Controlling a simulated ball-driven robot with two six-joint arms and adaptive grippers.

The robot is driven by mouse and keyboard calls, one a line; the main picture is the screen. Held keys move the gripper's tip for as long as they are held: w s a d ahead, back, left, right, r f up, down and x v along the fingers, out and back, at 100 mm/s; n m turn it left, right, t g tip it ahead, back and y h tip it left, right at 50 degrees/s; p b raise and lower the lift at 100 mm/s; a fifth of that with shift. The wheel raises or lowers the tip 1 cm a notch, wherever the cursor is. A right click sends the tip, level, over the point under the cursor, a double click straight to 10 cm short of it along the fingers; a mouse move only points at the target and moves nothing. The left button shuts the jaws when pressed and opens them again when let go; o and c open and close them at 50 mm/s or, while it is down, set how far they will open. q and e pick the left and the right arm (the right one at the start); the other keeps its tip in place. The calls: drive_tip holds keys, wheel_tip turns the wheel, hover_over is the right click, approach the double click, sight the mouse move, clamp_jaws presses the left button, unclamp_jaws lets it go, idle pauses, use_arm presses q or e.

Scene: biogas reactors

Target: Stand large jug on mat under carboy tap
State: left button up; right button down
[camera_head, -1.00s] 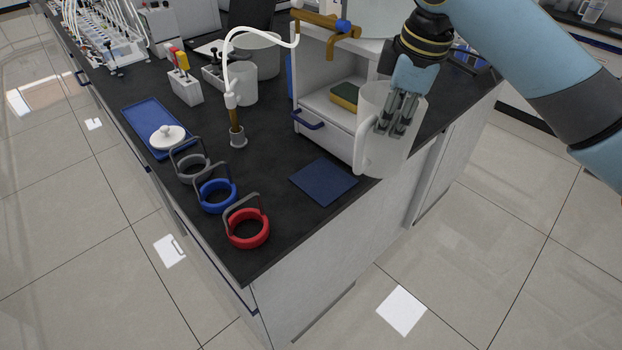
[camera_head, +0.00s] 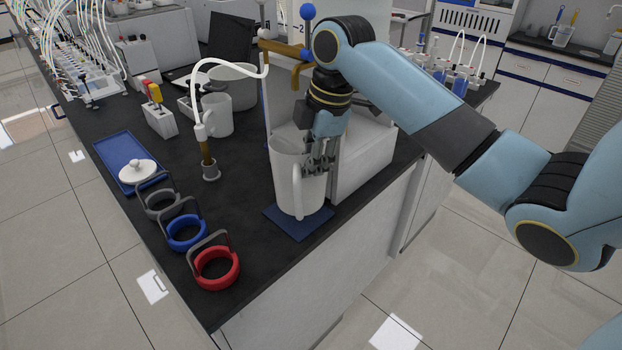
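The large jug (camera_head: 285,180), white with a handle, is upright over the dark blue mat (camera_head: 300,230). Its base appears to rest on the mat, though a small gap cannot be ruled out. My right gripper (camera_head: 319,165) is at the jug's right side with its fingers closed on the jug. The carboy itself is mostly hidden or out of frame behind my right arm. My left gripper is not in view.
Red (camera_head: 217,268), blue (camera_head: 186,232) and grey (camera_head: 161,201) handled rings line the bench's left edge. A blue tray (camera_head: 117,151) holds a white lid (camera_head: 137,171). A tube on a stand (camera_head: 210,171) and a smaller jug (camera_head: 218,115) are left of the large jug.

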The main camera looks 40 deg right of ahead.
sight(311, 183)
wheel_tip(311, 183, down, 4)
drive_tip(key=shift+p, duration=0.3)
drive_tip(key=shift+a, duration=0.1)
drive_tip(key=c, duration=2)
unclamp_jaws()
drive_tip(key=shift+f, duration=0.1)
drive_tip(key=o, duration=0.5)
drive_tip(key=shift+w, duration=0.1)
drive_tip(key=r, duration=0.4)
drive_tip(key=s+d+r, duration=0.1)
drive_tip(key=r, duration=0.3)
drive_tip(key=s+r, duration=0.1)
drive_tip(key=r, duration=0.3)
drive_tip(key=shift+d+b, duration=0.15)
drive_tip(key=shift+b, duration=0.25)
drive_tip(key=shift+f, duration=0.1)
